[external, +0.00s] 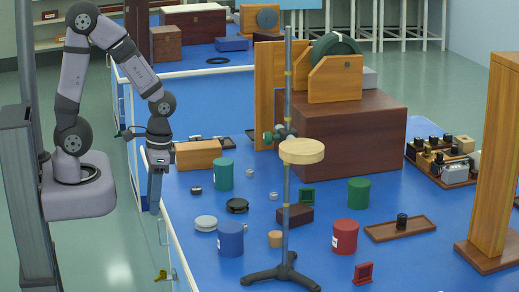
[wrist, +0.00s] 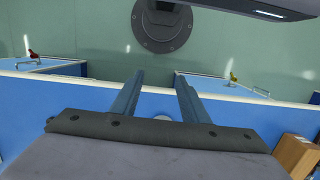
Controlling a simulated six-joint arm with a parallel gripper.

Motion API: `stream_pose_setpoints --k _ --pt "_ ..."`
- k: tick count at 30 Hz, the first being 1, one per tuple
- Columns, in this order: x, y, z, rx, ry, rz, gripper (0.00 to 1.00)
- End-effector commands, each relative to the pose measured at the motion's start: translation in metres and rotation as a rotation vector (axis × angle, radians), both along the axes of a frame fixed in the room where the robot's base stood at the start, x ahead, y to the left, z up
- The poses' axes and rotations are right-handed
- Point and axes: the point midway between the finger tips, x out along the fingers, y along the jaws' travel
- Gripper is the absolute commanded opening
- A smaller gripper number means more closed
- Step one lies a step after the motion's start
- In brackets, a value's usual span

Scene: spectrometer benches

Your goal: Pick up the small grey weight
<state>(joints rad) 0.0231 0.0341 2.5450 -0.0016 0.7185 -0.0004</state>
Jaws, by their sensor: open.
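Two small grey pieces that look like weights stand on the blue bench top in the external view. One small grey weight (external: 250,173) is right of the teal canister, and another small grey piece (external: 273,196) is nearer the stand. I cannot tell which is the one named. My gripper (external: 154,205) hangs pointing down at the bench's left edge, well left of both. In the wrist view my gripper (wrist: 159,78) has its two fingers apart with nothing between them. No grey weight can be made out there.
A tall stand (external: 285,220) with a round wooden disc rises mid-bench. Teal (external: 223,174), blue (external: 230,240), green (external: 358,192) and red (external: 345,238) canisters stand around it. A wooden block (external: 198,155) lies near my gripper. A large brown box (external: 355,135) fills the back.

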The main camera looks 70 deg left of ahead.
Motion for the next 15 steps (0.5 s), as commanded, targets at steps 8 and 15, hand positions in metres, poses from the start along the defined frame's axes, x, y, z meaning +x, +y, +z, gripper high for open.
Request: stream_pose_setpoints --k 8,15 --pt "0.074 -0.009 -0.043 0.001 0.056 -0.036 0.41" --pt "0.179 -0.017 -0.047 -0.028 -0.05 -0.238 0.41"
